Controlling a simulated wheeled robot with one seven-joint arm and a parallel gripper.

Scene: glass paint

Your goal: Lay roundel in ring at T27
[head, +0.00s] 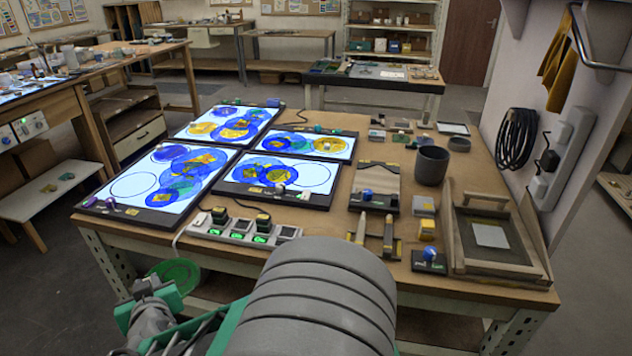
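Several lit panels with dark frames lie on the wooden table. The left panel (110,203) carries overlapping blue and teal discs and an empty outlined ring (134,187) at its left. The front right panel (243,187) has blue and yellow discs at left and an outlined ring (310,178) at right. The back left panel (182,136) and back right panel (343,134) also carry blue and yellow discs. The label T27 is not legible, so I cannot tell which ring it marks. No separate roundel can be singled out. My gripper's fingertips do not show; my grey arm covers the bottom middle.
A charging strip (241,232) with green lights sits at the front edge. A dark cup (432,166), a wooden tray (497,266), a yellow-topped block (427,229) and a blue-knobbed tool (430,258) stand at right. A wall (560,60) with a coiled cable borders the right side.

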